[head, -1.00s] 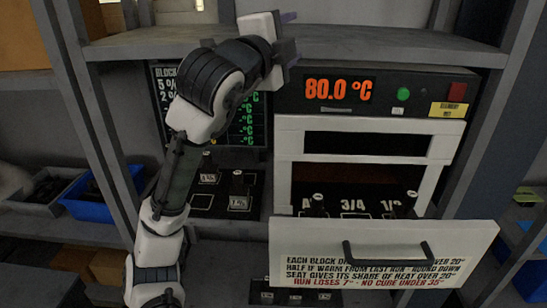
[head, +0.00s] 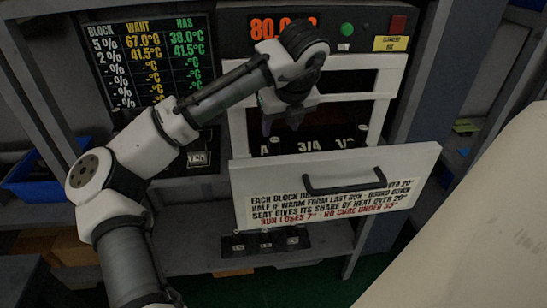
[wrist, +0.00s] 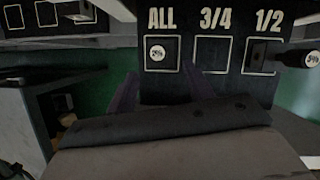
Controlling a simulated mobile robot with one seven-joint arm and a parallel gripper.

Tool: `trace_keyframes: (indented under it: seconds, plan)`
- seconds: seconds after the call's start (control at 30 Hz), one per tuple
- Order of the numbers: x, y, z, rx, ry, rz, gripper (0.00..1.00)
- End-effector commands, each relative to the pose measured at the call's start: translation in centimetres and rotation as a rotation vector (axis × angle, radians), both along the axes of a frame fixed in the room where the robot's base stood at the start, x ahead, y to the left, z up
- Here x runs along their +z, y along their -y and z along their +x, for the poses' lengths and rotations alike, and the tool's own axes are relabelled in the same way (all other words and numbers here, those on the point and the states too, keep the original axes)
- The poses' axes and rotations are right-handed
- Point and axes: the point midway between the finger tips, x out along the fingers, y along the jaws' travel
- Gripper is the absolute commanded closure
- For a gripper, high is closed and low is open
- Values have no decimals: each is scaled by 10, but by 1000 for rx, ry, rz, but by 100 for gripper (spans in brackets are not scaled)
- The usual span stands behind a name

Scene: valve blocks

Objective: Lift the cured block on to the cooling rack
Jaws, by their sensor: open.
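In the wrist view, a dark block with a round top marked 2% (wrist: 157,53) stands in the seat marked ALL. A block marked 5% (wrist: 313,58) is at the 1/2 seat. The 3/4 seat between them is bare. My gripper (head: 281,121) is open over the tray's left part in the head view. Its purple fingers (wrist: 160,92) point toward the 2% block in the wrist view, apart from it and empty. The board (head: 152,60) lists 2% at want 41.5, has 41.5, and 5% at want 67.0, has 38.0. I cannot tell which rack is for cooling.
The oven's white front (head: 335,182) with a dark handle hangs forward below the seats. A strip of small labelled seats (head: 265,241) lies below it. A dark seat board (head: 196,160) is at left. A blue bin (head: 45,178) and shelf posts flank the arm.

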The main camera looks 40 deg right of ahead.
Motion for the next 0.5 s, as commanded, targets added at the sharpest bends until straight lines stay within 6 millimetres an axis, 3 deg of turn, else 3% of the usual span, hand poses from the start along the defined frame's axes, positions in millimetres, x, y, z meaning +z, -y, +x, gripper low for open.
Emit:
trace_keyframes:
  seconds: [0.2, 0.5]
  plan:
    - [-34, 4, 14, 2, 0, -2, 48]
    - [-58, 5, 23, 2, 0, -2, 48]
